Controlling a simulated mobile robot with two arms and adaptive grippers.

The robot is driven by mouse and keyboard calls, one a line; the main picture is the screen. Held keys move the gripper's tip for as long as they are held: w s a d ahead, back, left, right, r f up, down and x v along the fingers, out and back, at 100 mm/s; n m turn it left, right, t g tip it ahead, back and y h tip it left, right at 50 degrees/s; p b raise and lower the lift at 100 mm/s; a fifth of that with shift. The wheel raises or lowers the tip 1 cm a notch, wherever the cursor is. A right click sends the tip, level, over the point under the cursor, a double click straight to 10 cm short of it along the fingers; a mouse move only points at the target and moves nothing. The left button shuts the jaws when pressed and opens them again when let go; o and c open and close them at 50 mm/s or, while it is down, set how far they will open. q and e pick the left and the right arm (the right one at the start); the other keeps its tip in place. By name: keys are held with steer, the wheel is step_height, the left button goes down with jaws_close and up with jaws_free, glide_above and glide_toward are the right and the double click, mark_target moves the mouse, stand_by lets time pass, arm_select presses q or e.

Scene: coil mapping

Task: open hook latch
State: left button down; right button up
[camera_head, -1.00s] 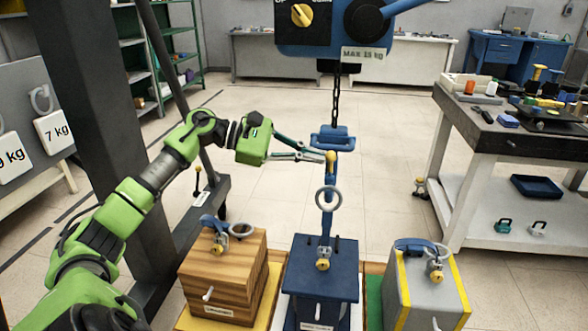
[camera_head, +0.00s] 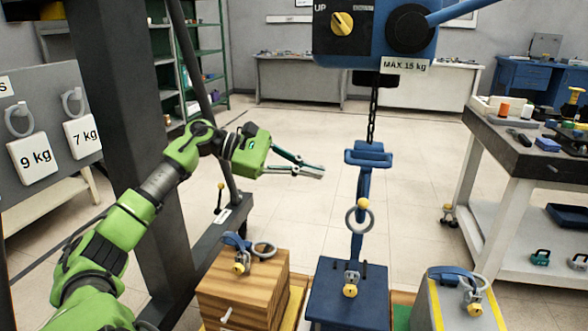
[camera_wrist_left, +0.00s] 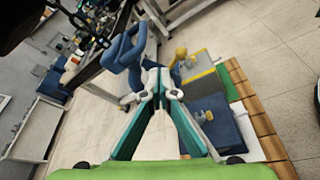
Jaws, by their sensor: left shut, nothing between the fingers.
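A blue hook assembly (camera_head: 358,185) hangs on a chain below the hoist. A yellow knob (camera_head: 363,203) sits on it, just above a grey ring (camera_head: 360,220) that hangs over the blue box (camera_head: 348,297). My left gripper (camera_head: 320,172) is to the left of the hook, shut and empty, with a visible gap to the hook in the head view. The wrist view shows its fingertips (camera_wrist_left: 161,88) together, with the blue hook part (camera_wrist_left: 128,50) beyond them. Whether the latch is open is too small to tell. My right gripper is not in view.
A wooden box (camera_head: 243,292) and a grey box with yellow strips (camera_head: 455,305) stand on either side of the blue box. The blue hoist body (camera_head: 375,35) is above. A workbench (camera_head: 525,150) stands at right. The floor behind the hook is clear.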

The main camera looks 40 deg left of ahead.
arm_select(q)
steer(key=shift+v, duration=1.9)
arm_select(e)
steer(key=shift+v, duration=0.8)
arm_select(q)
steer(key=shift+w+a, duration=0.1)
steer(key=shift+w, duration=0.05)
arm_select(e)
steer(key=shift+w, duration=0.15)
